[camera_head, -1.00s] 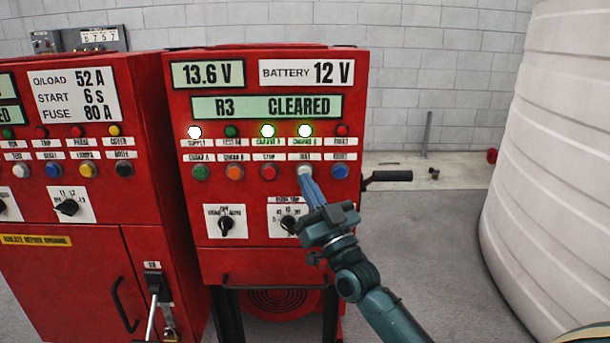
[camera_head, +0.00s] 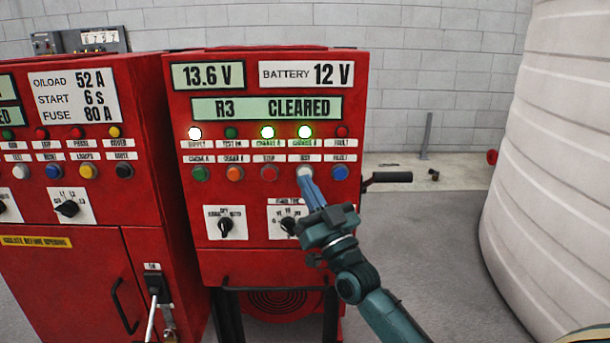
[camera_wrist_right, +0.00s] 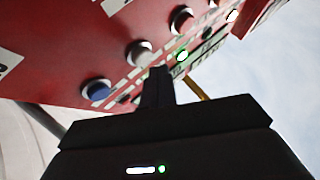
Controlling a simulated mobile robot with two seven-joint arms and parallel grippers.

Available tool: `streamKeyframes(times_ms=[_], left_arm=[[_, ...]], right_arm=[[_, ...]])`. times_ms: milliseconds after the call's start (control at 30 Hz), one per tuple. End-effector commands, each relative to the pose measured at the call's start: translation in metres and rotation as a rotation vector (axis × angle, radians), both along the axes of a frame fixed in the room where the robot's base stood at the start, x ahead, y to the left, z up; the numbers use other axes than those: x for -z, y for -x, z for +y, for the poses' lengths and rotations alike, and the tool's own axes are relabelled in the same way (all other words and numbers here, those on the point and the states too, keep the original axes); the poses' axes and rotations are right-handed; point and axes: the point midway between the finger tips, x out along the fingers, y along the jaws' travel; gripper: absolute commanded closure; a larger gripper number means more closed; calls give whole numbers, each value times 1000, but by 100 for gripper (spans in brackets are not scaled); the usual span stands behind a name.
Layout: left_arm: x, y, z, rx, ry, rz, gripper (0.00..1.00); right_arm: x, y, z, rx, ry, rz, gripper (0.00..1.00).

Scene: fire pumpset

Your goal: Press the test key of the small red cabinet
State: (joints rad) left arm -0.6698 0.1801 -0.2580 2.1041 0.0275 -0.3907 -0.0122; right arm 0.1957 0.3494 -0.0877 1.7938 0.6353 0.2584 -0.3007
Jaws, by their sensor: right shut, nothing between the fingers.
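The small red cabinet (camera_head: 280,258) stands in the middle of the head view, its displays reading 13.6 V, BATTERY 12 V and R3 CLEARED. Its test key (camera_head: 304,171) is the pale round button between the red and the blue ones. My right gripper (camera_head: 307,184) is shut and empty, its tips at the lower edge of that key. In the right wrist view the pale key (camera_wrist_right: 139,52) is just beyond the finger ends (camera_wrist_right: 158,72); I cannot tell if they touch. My left gripper is not in view.
A blue button (camera_head: 340,172) and a red button (camera_head: 269,172) flank the key closely. Rotary switches (camera_head: 288,224) sit below. A crank handle (camera_head: 390,177) sticks out at right. A larger red cabinet (camera_head: 75,275) stands left, a white ribbed tank (camera_head: 560,150) right.

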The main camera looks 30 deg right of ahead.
Motion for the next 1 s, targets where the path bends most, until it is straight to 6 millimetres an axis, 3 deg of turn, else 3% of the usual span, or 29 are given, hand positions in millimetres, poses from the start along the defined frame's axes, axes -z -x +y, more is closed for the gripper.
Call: streamKeyframes(times_ms=[1000], left_arm=[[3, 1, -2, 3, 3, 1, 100]], right_arm=[[0, -7, -3, 0, 0, 0, 100]])
